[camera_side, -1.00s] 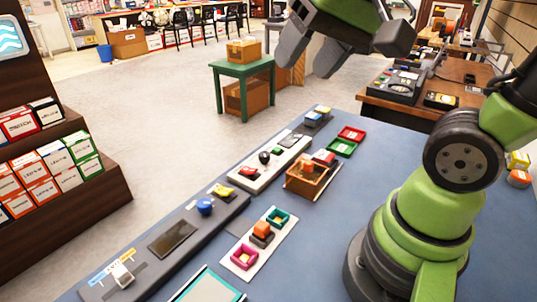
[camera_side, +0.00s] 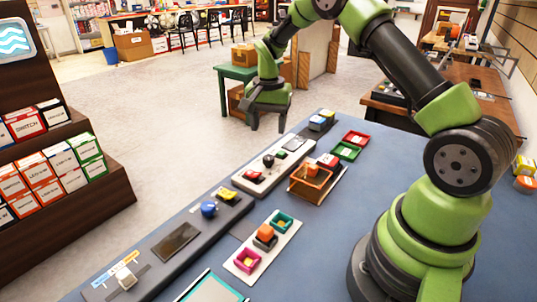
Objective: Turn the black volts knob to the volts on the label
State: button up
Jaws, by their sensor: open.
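A black knob (camera_side: 268,160) sits on a long white panel (camera_side: 262,190) in the middle of the bench, between a red part (camera_side: 252,175) and a small green part (camera_side: 281,154). Its pointer direction is too small to read. My gripper (camera_side: 268,124) hangs fingers down, open and empty, above and beyond the black knob in the picture. It touches nothing that I can see. A small dark plate (camera_side: 295,144) lies at the panel's far end. I cannot make out a volts label.
A dark panel (camera_side: 150,262) with a blue knob (camera_side: 208,209) and a yellow part (camera_side: 227,193) lies nearer. An orange-brown open box (camera_side: 309,184), red and green trays (camera_side: 355,138) and a white strip with coloured blocks (camera_side: 262,250) lie to the right.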

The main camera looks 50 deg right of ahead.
aim_at(269, 157)
notch_tip(269, 157, down, 9)
dwell(0.3)
jog(key=c, duration=0.9)
jog(key=n, duration=0.4)
jog(key=shift+n, duration=2.4)
